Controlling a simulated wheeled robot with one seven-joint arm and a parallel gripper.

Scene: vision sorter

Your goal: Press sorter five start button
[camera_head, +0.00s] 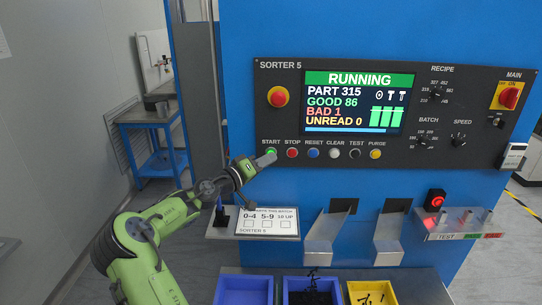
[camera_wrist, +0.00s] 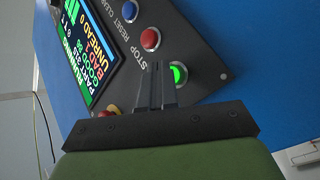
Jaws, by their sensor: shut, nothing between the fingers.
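The green START button (camera_head: 271,152) sits at the left end of the button row on the SORTER 5 panel (camera_head: 283,130). In the wrist view the START button (camera_wrist: 178,74) is lit green, just right of the fingertips. My gripper (camera_head: 268,160) is shut and empty, its tips at or very near the button in the head view. In the wrist view my gripper (camera_wrist: 161,70) points at the panel beside the button. I cannot tell whether the tips touch it. The screen (camera_head: 358,102) reads RUNNING, PART 315, GOOD 86, BAD 1, UNREAD 0.
The red STOP button (camera_head: 292,153) is close to the right of START. The red emergency button (camera_head: 278,97) is above. A shelf with a card (camera_head: 268,222) and two metal chutes (camera_head: 325,235) stick out below. Blue bins (camera_head: 244,290) and a yellow bin (camera_head: 372,293) stand lower.

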